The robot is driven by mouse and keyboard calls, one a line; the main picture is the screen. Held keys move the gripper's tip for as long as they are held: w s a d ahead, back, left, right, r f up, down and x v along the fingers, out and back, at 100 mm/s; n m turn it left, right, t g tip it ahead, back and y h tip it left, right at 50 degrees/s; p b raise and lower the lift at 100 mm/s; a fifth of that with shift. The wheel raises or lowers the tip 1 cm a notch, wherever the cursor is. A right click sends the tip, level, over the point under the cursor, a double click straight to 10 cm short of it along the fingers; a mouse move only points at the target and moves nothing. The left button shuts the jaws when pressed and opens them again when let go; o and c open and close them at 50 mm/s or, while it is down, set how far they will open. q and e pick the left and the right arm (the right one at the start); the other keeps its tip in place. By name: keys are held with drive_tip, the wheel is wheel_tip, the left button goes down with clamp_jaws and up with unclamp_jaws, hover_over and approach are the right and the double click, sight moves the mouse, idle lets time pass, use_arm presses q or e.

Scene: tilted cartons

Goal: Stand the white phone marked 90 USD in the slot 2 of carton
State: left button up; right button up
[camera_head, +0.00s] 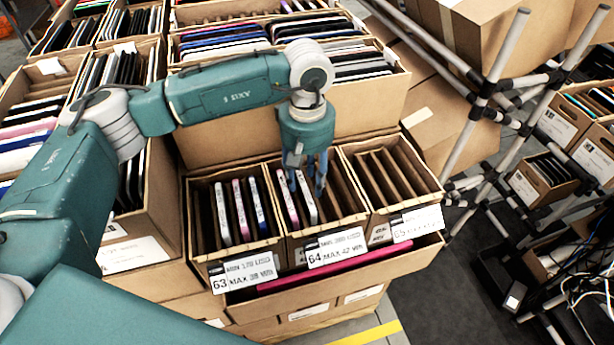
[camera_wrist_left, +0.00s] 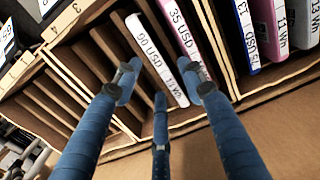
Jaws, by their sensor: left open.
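The white phone marked 90 USD (camera_wrist_left: 152,58) stands in a slot of the middle carton, labelled 64 (camera_head: 335,249); it also shows in the head view (camera_head: 307,198). A pink-edged phone marked 35 USD (camera_wrist_left: 181,34) stands beside it. My left gripper (camera_head: 306,182) is open, pointing down above this carton. In the left wrist view, the gripper's fingers (camera_wrist_left: 162,84) appear either side of the white phone, one partly in front of the pink phone; contact cannot be told. Slot numbers 3 and 4 show on a carton rim, but slot 2's number is not readable. My right gripper is not in view.
The carton labelled 63 (camera_head: 244,271) holds several phones on the left. The right carton (camera_head: 417,223) has dividers and visibly empty slots. Fuller cartons (camera_head: 225,40) stand behind, and a metal pipe rack (camera_head: 497,60) is on the right.

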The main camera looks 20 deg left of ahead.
use_arm(q)
wheel_tip(320, 180, up, 21)
drive_tip(key=p, duration=0.5)
idle(0.4)
